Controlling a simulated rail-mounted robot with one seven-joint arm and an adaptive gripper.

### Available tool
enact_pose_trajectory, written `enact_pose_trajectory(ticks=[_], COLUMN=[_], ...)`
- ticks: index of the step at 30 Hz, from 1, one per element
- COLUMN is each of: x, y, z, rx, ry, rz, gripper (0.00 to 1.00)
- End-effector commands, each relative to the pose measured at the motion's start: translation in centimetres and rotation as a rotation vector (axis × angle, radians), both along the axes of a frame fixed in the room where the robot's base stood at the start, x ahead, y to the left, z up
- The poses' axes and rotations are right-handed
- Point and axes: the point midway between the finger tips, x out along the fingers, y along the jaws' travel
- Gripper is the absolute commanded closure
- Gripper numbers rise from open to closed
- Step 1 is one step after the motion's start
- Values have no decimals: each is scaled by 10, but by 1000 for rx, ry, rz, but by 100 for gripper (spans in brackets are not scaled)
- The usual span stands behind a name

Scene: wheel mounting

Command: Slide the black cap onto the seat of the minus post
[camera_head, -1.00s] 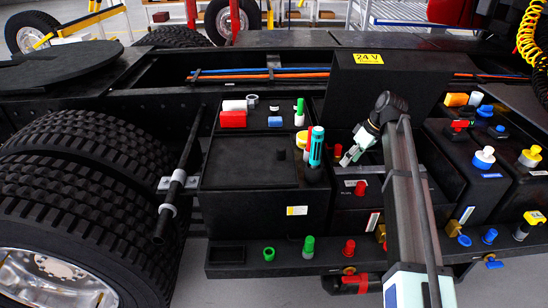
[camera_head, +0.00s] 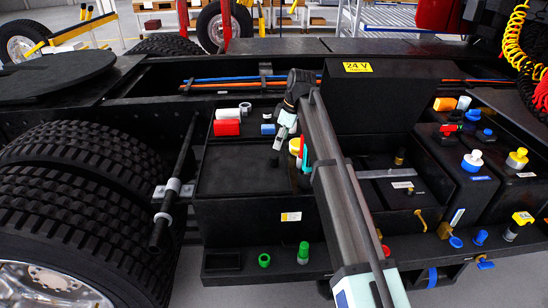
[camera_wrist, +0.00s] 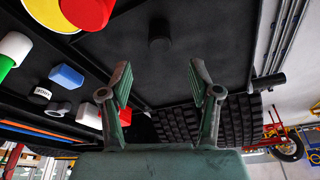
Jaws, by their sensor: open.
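A short black cylindrical cap (camera_head: 273,160) stands on the black lid (camera_head: 235,180) in the head view. It also shows in the wrist view (camera_wrist: 160,42), roughly centred between and beyond my fingertips. My gripper (camera_head: 280,138) is open and empty above the lid, pointing down toward the cap and apart from it. The wrist view shows both fingers (camera_wrist: 160,82) spread with a clear gap. A bare brass-coloured post (camera_head: 399,157) stands on the battery right of my arm. I cannot read its sign, and my arm hides part of that battery.
A red block (camera_head: 227,128), a blue block (camera_head: 268,129) and a grey ring (camera_head: 245,108) sit behind the lid. Red, yellow and teal items stand close right of my gripper. The tall 24 V box (camera_head: 385,95) rises behind the battery. The lid's left part is clear.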

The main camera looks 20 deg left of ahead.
Motion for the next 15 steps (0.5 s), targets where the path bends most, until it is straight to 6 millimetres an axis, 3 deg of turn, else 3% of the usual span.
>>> enact_pose_trajectory(ticks=[6,15], x=[-1,-1], y=[9,13], z=[-31,-45], rx=[-1,-1], ry=[1,1], rz=[0,0], gripper=[37,37])
